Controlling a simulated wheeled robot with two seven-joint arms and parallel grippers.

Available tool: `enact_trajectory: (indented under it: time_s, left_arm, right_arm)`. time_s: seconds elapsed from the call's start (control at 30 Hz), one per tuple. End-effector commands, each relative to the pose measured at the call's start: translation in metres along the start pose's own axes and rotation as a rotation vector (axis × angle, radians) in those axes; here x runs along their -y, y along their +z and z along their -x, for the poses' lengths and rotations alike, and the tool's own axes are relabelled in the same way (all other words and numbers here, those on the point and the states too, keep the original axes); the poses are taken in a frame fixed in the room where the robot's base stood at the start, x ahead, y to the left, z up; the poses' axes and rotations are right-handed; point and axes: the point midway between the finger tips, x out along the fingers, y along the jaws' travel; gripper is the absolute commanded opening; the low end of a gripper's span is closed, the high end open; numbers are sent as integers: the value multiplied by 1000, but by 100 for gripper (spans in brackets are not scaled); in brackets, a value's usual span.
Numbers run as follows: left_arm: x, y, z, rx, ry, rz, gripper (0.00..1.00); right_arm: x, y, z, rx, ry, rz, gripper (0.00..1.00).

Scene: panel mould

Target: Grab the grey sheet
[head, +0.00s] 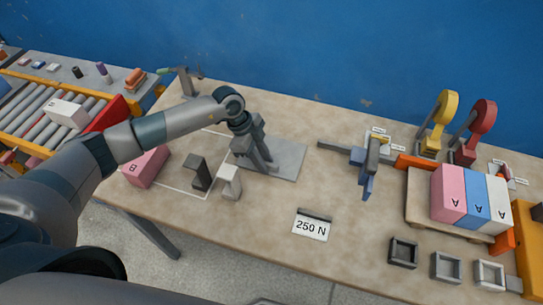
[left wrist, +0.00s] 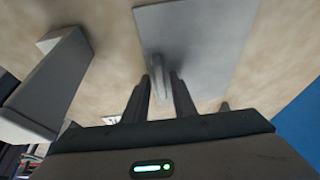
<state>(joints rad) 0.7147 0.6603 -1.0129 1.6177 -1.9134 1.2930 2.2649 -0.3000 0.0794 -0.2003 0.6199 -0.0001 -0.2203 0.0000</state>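The grey sheet (head: 285,161) lies flat on the table, left of the middle in the head view. It also shows at the top of the left wrist view (left wrist: 215,35). A narrow grey upright piece (left wrist: 158,68) stands at the sheet. My left gripper (head: 262,164) points down over the sheet's left part. In the left wrist view its two dark fingers (left wrist: 160,84) are apart, with the upright piece between them. I see no clear contact on both sides. The fingers hide part of the sheet. My right gripper is not in view.
Dark grey (head: 197,171) and white (head: 229,182) blocks and a pink box (head: 147,166) stand near my left arm. A blue-grey fixture (head: 368,165) stands to the right. Further right, a tray (head: 419,210) holds boxes. The table's middle around the "250 N" card (head: 311,228) is mostly clear.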

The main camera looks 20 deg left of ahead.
Motion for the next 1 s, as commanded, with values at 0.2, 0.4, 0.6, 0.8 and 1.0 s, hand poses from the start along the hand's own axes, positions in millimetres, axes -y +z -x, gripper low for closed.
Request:
enact_trajectory:
  time_s: [0.2, 0.4, 0.6, 0.8, 1.0]
  left_arm:
    - [0, 0, 1, -1, -1, 0, 0]
    - [0, 0, 1, -1, -1, 0, 0]
    - [1, -3, 8, -1, -3, -1, 0]
    - [1, -12, 29, -1, -4, -4, 0]
    - [-1, -50, 40, -3, -3, -8, 0]
  right_arm:
    - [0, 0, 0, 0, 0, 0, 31]
    - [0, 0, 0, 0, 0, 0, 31]
    - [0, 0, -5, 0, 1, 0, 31]
    - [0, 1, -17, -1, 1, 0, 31]
    - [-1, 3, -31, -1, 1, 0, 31]
